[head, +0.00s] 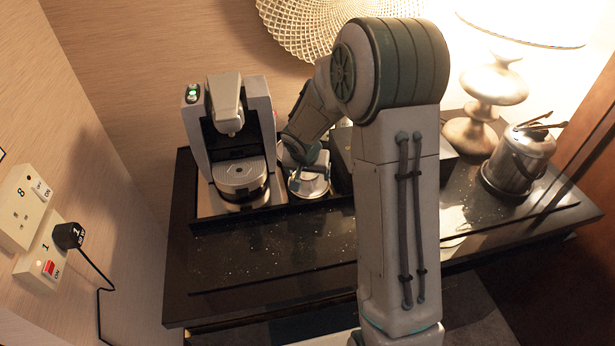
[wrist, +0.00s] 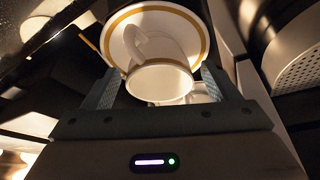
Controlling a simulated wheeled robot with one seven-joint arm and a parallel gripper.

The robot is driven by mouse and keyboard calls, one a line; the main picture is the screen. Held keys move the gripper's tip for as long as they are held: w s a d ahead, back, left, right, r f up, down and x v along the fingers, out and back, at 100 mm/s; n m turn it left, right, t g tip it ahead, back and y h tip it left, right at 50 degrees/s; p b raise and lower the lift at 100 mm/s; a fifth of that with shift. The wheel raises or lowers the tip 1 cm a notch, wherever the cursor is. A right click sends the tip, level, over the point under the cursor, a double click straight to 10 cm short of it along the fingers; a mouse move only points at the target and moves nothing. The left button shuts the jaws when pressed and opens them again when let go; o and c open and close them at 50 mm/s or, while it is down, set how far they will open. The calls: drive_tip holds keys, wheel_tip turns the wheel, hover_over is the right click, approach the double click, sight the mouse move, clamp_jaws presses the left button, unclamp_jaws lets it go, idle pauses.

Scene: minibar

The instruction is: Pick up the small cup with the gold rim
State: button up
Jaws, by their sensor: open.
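The small white cup (wrist: 160,80) shows in the wrist view, with a thin gold line along its rim and its handle toward the upper left. Behind it is a white saucer (wrist: 117,50) with a gold band. My gripper (wrist: 160,88) is open, with one finger on each side of the cup. I cannot tell whether the fingers touch it.
The coffee machine (head: 238,140) stands close on the left of my gripper in the head view. A dark box (head: 345,150) is close on the right. A metal ice bucket (head: 520,160) and a lamp (head: 485,100) stand farther right. The counter front (head: 285,245) is clear.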

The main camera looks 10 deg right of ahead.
drive_tip(key=c, duration=1.1)
